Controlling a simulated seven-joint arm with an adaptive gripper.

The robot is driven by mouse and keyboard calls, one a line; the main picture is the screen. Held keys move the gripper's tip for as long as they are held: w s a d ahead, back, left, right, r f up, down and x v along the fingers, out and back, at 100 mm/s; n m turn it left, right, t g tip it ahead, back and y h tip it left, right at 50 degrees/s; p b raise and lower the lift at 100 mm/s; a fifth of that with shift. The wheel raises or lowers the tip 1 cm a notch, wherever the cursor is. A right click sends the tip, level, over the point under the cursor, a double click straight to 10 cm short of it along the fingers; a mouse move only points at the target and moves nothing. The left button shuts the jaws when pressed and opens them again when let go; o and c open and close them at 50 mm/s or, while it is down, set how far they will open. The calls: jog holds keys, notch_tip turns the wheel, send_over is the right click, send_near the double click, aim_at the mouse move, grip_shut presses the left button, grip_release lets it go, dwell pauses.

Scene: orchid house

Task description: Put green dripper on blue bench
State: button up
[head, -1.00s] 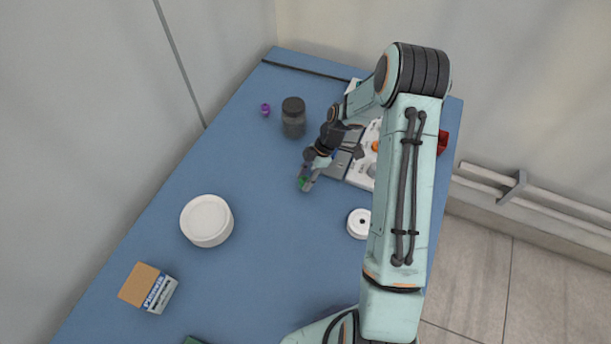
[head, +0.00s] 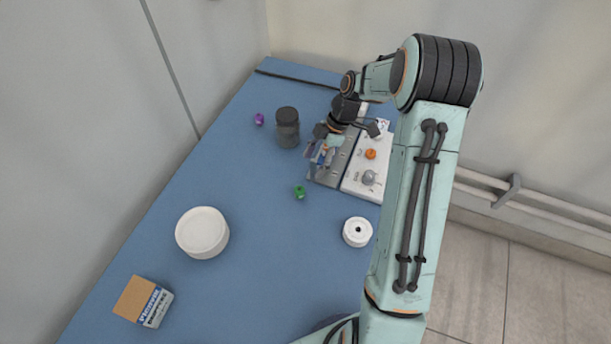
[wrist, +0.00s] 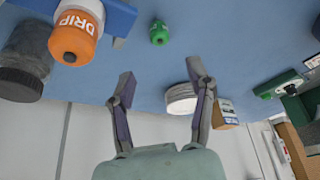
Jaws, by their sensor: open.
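The green dripper (head: 299,191) stands alone on the blue bench (head: 265,235), left of and a little in front of the grey-and-white panel. It also shows in the wrist view (wrist: 158,32), beyond my open fingers and touching neither. My gripper (head: 318,154) is open and empty above the panel's left edge, behind the dripper in the head view. In the wrist view my gripper (wrist: 160,85) has its two fingers spread wide apart.
The grey-and-white panel (head: 352,187) carries an orange dripper (head: 370,154). A dark jar (head: 287,128) and a purple piece (head: 259,119) stand behind. A white round tub (head: 202,233), a small box (head: 143,301) and a white spool (head: 357,232) sit nearer. Bench between them is clear.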

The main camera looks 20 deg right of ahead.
jog(key=s+a+r+m+h, duration=0.3)
jog(key=s+a+r+m, duration=0.55)
jog(key=s+r, duration=0.4)
jog(key=s+a+r+m, duration=0.1)
jog(key=s+a+m, duration=0.1)
jog(key=s+m, duration=0.6)
jog(key=s, duration=0.3)
jog(key=shift+s+a+h, duration=0.3)
jog(key=shift+s+h, duration=0.05)
jog(key=shift+h, duration=0.05)
